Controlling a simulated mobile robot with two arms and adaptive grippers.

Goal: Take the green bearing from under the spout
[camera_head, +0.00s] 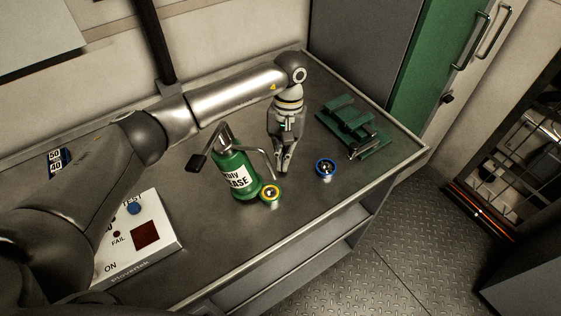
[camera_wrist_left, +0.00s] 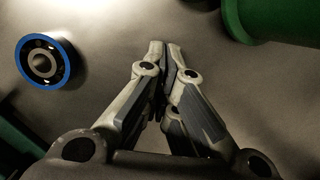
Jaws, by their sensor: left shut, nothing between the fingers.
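A green bearing (camera_head: 271,193) with a yellow inner ring sits on the bench in the head view. It is at the foot of the green grease dispenser (camera_head: 236,172), just below the tip of its thin bent spout (camera_head: 265,157). My left gripper (camera_head: 283,170) is shut and empty, pointing down just behind and to the right of the spout. In the left wrist view the shut fingers (camera_wrist_left: 165,50) have only bare bench between the dispenser (camera_wrist_left: 275,18) and a blue bearing (camera_wrist_left: 42,60). The green bearing is not in that view.
The blue bearing (camera_head: 326,168) lies on the bench right of my gripper. A green fixture (camera_head: 352,126) stands behind it. A white test box (camera_head: 140,240) is at the left front. The bench front right of the bearings is clear.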

